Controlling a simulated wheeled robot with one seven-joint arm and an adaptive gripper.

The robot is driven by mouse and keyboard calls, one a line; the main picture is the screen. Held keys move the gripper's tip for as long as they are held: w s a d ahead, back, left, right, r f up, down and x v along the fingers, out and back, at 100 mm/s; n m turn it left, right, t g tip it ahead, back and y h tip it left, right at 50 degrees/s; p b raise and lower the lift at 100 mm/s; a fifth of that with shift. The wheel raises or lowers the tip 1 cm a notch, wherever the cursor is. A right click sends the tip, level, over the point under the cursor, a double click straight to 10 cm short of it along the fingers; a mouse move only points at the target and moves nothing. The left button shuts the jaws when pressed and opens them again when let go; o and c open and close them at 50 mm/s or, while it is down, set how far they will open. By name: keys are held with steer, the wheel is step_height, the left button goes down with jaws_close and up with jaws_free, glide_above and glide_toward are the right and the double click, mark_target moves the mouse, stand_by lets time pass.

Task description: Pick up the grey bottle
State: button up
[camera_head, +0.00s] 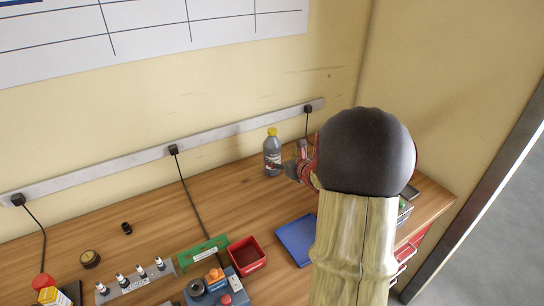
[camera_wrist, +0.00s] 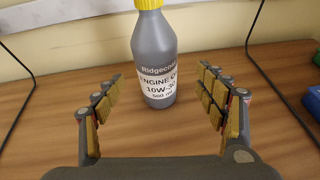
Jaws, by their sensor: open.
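The grey bottle (camera_head: 272,155) stands upright on the wooden bench near the back wall, with a yellow cap and a white label. In the wrist view the bottle (camera_wrist: 157,60) stands ahead, between the lines of the two fingers and just beyond their tips; its label reads engine oil 10W-30. My gripper (camera_wrist: 160,90) is open and empty, its padded fingers spread wide on either side. In the head view my gripper (camera_head: 292,168) is just right of the bottle, partly hidden by my arm. I cannot tell there whether it touches the bottle.
A blue mat or tray (camera_head: 296,240) and a red bin (camera_head: 247,256) lie on the bench in front. Black cables hang from the wall strip (camera_head: 120,158). The bench left of the bottle is mostly clear.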

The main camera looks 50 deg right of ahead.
mark_target(272, 154)
steer(key=shift+w+d+f+n, duration=0.25)
steer(key=shift+w+f+n, duration=0.05)
steer(key=shift+f, duration=0.15)
steer(key=shift+w+a+b+x, duration=0.15)
steer(key=shift+b+x, duration=0.45)
steer(key=shift+x, duration=1.1)
steer(key=shift+w+a+b+x, duration=0.15)
steer(key=shift+b+x, duration=0.4)
steer(key=shift+x, duration=1.15)
steer(key=shift+s+r, duration=0.1)
steer(key=shift+r, duration=0.05)
steer(key=shift+c, duration=1.1)
steer(key=c, duration=1.5)
steer(key=shift+r, duration=0.1)
